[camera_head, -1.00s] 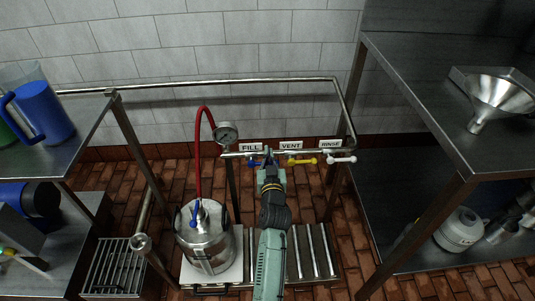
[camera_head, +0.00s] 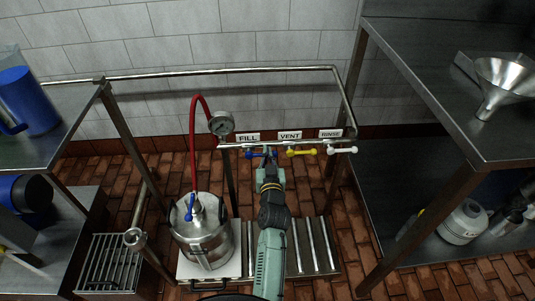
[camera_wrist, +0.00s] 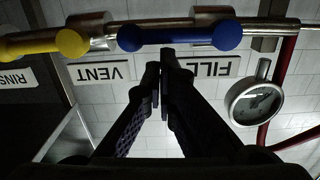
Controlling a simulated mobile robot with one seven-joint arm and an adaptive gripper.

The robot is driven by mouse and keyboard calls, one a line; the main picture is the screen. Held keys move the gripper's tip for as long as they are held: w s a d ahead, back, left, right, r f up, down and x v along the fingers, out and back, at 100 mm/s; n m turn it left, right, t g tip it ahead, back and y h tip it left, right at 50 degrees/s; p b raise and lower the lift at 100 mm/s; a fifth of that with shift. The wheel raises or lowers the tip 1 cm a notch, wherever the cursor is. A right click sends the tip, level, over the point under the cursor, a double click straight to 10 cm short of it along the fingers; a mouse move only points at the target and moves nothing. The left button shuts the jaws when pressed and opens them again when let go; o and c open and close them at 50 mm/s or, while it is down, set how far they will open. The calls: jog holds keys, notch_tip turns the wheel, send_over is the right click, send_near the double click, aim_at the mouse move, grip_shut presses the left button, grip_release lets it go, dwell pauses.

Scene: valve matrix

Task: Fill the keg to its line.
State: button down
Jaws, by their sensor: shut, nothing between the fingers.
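The steel keg (camera_head: 205,248) stands upright on the low rack at left of centre, with a blue-handled coupler (camera_head: 190,207) and a red hose (camera_head: 193,150) on top. Its line and liquid level cannot be made out. The blue FILL valve handle (camera_head: 256,155) lies along the pipe under the FILL label (camera_head: 247,137). In the wrist view, which is upside down, the blue handle (camera_wrist: 180,36) spans across just beyond my fingertips. My gripper (camera_wrist: 163,58) is shut and empty, close to the handle; contact cannot be told. From the head view, my gripper (camera_head: 268,166) partly hides the handle's end.
The yellow VENT handle (camera_head: 301,153) and white RINSE handle (camera_head: 341,150) sit to the right on the same pipe. A gauge (camera_head: 221,123) is at its left end. A steel table with a funnel (camera_head: 498,84) stands right; a shelf with a blue jug (camera_head: 30,100) stands left.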

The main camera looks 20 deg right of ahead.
jog(key=shift+d+f+m+b, duration=0.2)
jog(key=shift+f+m+b, duration=0.2)
jog(key=shift+m, duration=0.3)
jog(key=shift+f+m+y+b, duration=0.15)
jog(key=shift+f+m+b, duration=0.9)
jog(key=shift+m, duration=0.7)
jog(key=shift+f+m+y+b, duration=0.15)
jog(key=shift+f+m+b, duration=0.55)
jog(key=shift+f+m, duration=0.8)
jog(key=shift+r+m, duration=0.3)
jog(key=shift+m, duration=0.05)
dwell(3.7)
